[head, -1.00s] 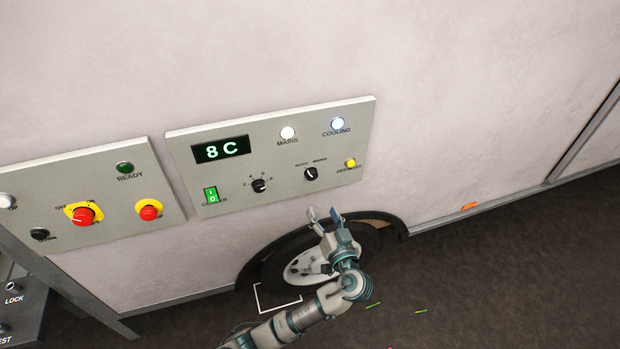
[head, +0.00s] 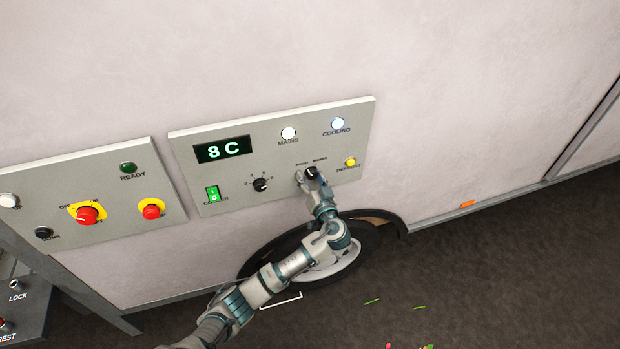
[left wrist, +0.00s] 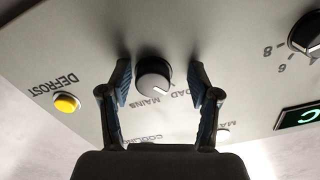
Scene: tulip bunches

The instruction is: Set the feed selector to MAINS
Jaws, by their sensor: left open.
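The feed selector (head: 311,172) is a dark round knob on the grey control panel, with ROAD and MAINS labels above it. In the left wrist view, which is upside down, the selector (left wrist: 153,78) shows a grey face and a white pointer line. The line points towards the ROAD label rather than MAINS. My left gripper (head: 310,178) is at the knob. In the left wrist view the left gripper (left wrist: 165,85) is open, one finger on each side of the knob with gaps between. My right gripper is not in view.
Near the selector are a yellow defrost button (head: 350,162), a second dark knob (head: 261,184), a green switch (head: 212,194), a white mains lamp (head: 288,133) and a lit cooling lamp (head: 337,124). A panel with red knobs (head: 87,216) is at left. A wheel (head: 345,258) is below.

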